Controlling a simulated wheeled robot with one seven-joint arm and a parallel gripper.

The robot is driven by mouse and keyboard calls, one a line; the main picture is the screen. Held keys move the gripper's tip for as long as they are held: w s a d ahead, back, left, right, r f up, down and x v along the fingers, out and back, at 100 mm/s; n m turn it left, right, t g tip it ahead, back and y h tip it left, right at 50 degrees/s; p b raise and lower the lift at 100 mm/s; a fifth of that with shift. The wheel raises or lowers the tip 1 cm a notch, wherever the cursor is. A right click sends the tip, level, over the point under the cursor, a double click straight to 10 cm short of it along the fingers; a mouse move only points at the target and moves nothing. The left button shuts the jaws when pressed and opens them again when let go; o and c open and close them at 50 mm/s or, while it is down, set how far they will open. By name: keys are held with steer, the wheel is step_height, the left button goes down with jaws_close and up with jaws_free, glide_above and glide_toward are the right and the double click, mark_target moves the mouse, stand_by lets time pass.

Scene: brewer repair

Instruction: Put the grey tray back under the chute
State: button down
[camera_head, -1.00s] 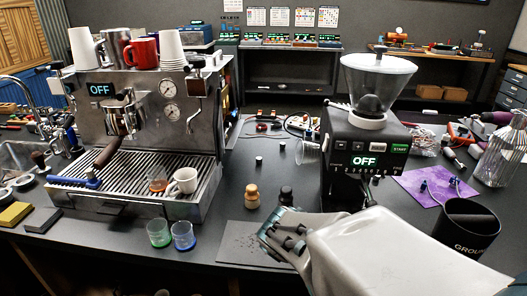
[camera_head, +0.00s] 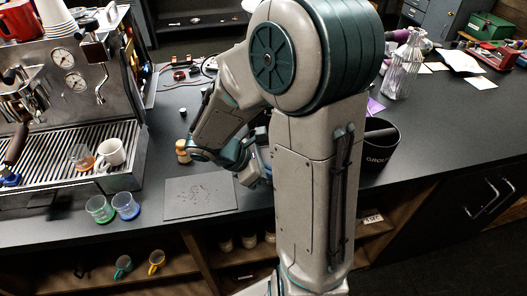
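A flat grey rectangle (camera_head: 183,199) with dark specks on it lies on the dark counter, left of my arm. It may be the grey tray or a mat; I cannot tell which. My gripper (camera_head: 258,172) is low over the counter, right of this rectangle's back right corner. My own arm partly covers it, so its fingers and anything between them are unclear. The grinder with its chute is hidden behind my arm.
The espresso machine (camera_head: 68,72) stands at the left. A glass with green (camera_head: 99,208) and one with blue (camera_head: 126,206) stand near the front edge. A wooden-topped tamper (camera_head: 182,150) is behind the grey rectangle. A black grounds bin (camera_head: 380,150) is right of my arm.

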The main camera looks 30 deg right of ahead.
mark_target(266, 160)
steer(key=w, duration=0.2)
steer(key=w+d, duration=0.1)
steer(key=w, duration=0.1)
steer(key=shift+w+d+p, duration=0.15)
steer(key=shift+p, duration=0.2)
steer(key=w, duration=0.2)
steer(key=shift+w+d, duration=0.3)
steer(key=shift+d, duration=0.1)
steer(key=shift+s+f, duration=0.1)
steer(key=shift+f, duration=0.6)
steer(key=shift+f, duration=0.15)
steer(key=c, duration=1.6)
jaws_free()
steer(key=shift+a, duration=0.1)
